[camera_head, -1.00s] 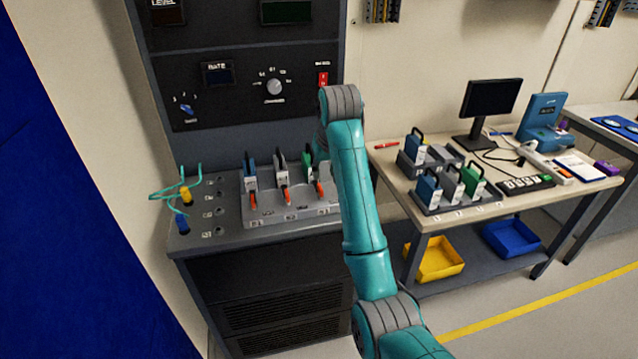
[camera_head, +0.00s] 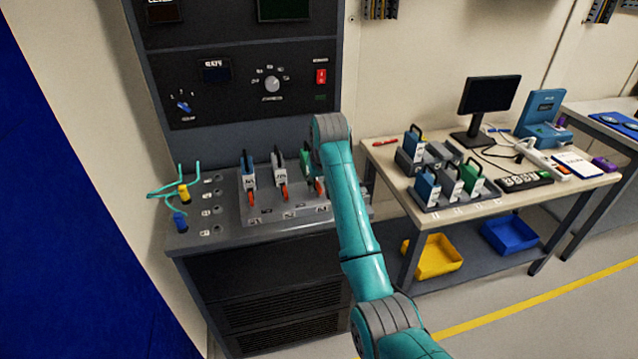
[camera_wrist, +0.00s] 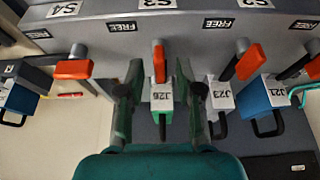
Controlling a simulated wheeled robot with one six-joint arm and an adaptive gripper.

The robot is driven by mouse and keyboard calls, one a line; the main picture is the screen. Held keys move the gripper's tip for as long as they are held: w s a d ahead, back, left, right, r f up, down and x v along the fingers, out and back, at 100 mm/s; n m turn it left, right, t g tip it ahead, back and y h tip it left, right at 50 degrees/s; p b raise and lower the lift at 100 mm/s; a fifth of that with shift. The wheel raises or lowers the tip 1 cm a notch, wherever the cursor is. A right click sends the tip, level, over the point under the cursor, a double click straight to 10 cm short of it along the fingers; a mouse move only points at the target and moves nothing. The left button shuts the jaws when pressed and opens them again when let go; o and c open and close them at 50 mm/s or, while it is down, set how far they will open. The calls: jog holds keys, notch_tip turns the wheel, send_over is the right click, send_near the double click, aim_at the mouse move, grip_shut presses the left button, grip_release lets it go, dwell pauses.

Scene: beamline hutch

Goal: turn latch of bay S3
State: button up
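The orange-red latch of bay S3 (camera_wrist: 159,62) stands at the middle top of the wrist view, below the upside-down S3 label (camera_wrist: 158,3). A module marked J26 (camera_wrist: 162,95) is right beside it. My gripper (camera_wrist: 161,88) is open, with one finger on each side of the J26 module and no visible grip on the latch. In the head view the S3 latch (camera_head: 319,188) shows in front of the green module (camera_head: 306,162), partly hidden by my arm. My gripper is hidden there.
Neighbouring latches S4 (camera_wrist: 73,68) and S2 (camera_wrist: 250,62) flank S3 closely. Grey module J23 (camera_wrist: 221,95) and blue module J21 (camera_wrist: 262,95) stand to the right in the wrist view. A table (camera_head: 390,150) with more modules is on the right in the head view.

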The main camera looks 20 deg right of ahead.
jog(key=shift+f, duration=0.1)
grip_shut()
jog(key=shift+m, duration=0.3)
jog(key=m+h, duration=0.1)
jog(key=m, duration=0.2)
jog(key=shift+a+m+h, duration=0.15)
jog(key=shift+m+h, duration=0.15)
jog(key=m, duration=0.2)
jog(key=m+g+h, duration=0.1)
jog(key=m, duration=0.1)
jog(key=shift+w+m+h, duration=0.1)
jog(key=shift+m+h, duration=0.2)
jog(key=m, duration=0.2)
jog(key=m+g+h, duration=0.1)
jog(key=m, duration=0.1)
jog(key=shift+w+a+g, duration=0.1)
jog(key=shift+g, duration=0.2)
jog(key=m, duration=0.2)
jog(key=m+g, duration=0.1)
jog(key=m, duration=0.1)
jog(key=shift+m+g, duration=0.3)
